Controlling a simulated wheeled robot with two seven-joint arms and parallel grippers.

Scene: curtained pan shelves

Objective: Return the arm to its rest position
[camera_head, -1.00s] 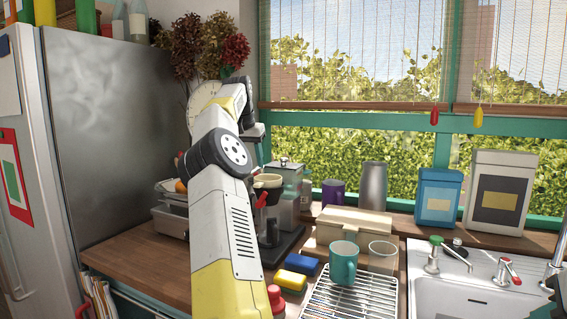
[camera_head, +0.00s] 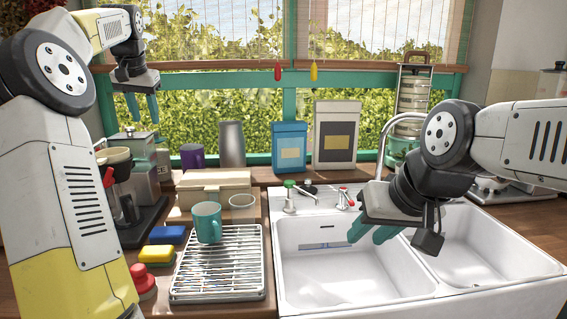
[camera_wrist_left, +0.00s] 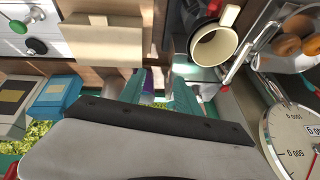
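My left arm comes in from the left, and its left gripper (camera_head: 143,108) hangs raised in front of the window, above the coffee machine. Its two teal fingers are apart with nothing between them; they also show apart in the left wrist view (camera_wrist_left: 160,95). My right gripper (camera_head: 374,230) is over the sink, its teal fingers pointing down to the left, apart and empty. No object is held by either gripper.
A teal mug (camera_head: 207,222) stands on the wire drying rack (camera_head: 218,290) beside the white sink (camera_head: 345,291). A coffee machine (camera_head: 122,190), yellow sponge (camera_head: 157,255) and blue sponge (camera_head: 167,234) are at the left. Blue (camera_head: 289,147) and white (camera_head: 335,135) canisters line the sill.

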